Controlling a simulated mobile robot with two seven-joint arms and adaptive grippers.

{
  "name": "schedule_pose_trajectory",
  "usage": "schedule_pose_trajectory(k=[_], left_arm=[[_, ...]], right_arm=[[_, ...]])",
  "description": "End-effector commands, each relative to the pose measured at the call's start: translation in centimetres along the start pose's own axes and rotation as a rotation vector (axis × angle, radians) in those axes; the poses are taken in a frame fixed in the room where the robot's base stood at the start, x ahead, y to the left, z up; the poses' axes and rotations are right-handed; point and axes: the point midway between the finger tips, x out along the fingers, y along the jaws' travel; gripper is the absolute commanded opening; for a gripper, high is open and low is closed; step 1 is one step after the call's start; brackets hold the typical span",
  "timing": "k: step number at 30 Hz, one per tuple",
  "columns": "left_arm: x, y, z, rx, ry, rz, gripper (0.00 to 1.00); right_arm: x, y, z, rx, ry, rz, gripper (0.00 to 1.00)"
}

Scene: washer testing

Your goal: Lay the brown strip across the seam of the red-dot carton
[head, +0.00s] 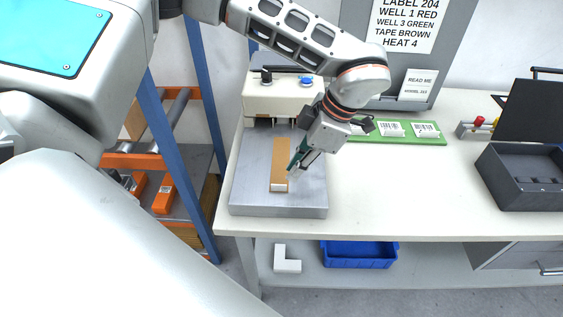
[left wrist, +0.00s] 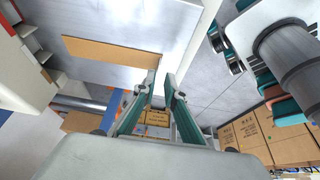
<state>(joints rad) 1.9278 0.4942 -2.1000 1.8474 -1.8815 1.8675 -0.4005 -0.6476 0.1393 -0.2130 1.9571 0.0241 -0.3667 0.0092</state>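The brown strip (head: 281,160) lies flat and lengthwise on the grey metal plate (head: 245,185) of a bench machine, with a pale block or tab at its near end. In the left wrist view the strip (left wrist: 105,52) lies across the bright plate. My left gripper (head: 294,170) is at the strip's right side near that end. Its two green fingers (left wrist: 162,76) are apart with a narrow gap; one tip is close to the strip's end, and I cannot tell whether it touches. My right gripper is not in view. I cannot make out a red dot on any carton.
The machine body (head: 283,97) with its knobs stands behind the plate. A green board (head: 400,140) with labelled cards and a dark tray (head: 525,195) sit farther right on the white table. Brown cartons (left wrist: 250,130) show below in the left wrist view. The table's front middle is clear.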

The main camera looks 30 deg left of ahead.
Motion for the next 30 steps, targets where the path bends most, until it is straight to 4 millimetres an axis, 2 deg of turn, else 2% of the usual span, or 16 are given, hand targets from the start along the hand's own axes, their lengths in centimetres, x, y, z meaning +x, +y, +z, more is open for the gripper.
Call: schedule_pose_trajectory(k=[3, 8, 17, 24, 26, 30], left_arm=[[1.3, -0.1, 0.0, 0.002, -0.001, -0.004, 0.11], [2.4, 0.0, -0.3, 0.001, -0.001, -0.004, 0.11], [6.3, 0.1, -0.8, 0.002, -0.001, -0.005, 0.11], [6.6, 0.2, -0.8, 0.002, -0.003, -0.003, 0.11], [6.6, 0.2, -0.7, 0.002, -0.003, -0.003, 0.00], [6.6, 0.2, -0.7, 0.002, -0.003, -0.003, 0.00]], right_arm=[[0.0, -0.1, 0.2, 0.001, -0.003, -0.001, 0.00], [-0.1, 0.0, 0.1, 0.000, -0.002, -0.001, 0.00], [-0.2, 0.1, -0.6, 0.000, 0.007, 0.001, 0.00], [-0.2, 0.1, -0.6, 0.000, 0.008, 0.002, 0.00], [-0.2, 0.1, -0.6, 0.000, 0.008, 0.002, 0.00], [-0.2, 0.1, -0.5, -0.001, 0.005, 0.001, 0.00]])
